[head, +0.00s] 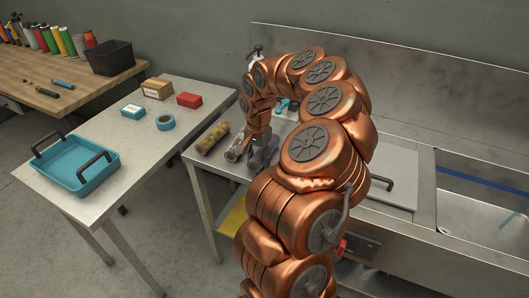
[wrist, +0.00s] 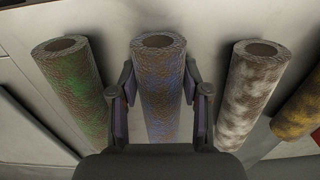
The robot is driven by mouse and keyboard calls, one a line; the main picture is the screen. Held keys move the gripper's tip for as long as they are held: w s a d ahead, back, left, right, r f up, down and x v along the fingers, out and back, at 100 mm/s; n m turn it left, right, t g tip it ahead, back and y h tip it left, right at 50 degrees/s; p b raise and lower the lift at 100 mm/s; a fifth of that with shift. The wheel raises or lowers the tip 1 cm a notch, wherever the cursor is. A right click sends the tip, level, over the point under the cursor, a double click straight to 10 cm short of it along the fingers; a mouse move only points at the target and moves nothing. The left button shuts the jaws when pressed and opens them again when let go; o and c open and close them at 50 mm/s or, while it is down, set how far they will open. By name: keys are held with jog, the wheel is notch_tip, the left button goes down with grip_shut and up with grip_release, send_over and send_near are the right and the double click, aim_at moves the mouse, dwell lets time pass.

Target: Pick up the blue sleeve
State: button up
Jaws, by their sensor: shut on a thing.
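The blue sleeve (wrist: 162,92) is a mottled blue and tan tube with an open end, in the middle of the wrist view. My gripper (wrist: 164,98) has one finger on each side of it and is shut on it. The sleeve's lower part is hidden behind the gripper body. In the head view my gripper (head: 262,157) is low over the metal bench, and I cannot make out the blue sleeve there.
A green sleeve (wrist: 75,95) lies to the left, a white-brown sleeve (wrist: 250,85) close to the right, and a yellow sleeve (wrist: 302,108) farther right. The metal bench (head: 205,172) carries them. A side table holds a teal tray (head: 75,163) and small boxes. A sink (head: 480,215) is at right.

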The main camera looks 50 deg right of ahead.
jog(key=shift+c, duration=0.9)
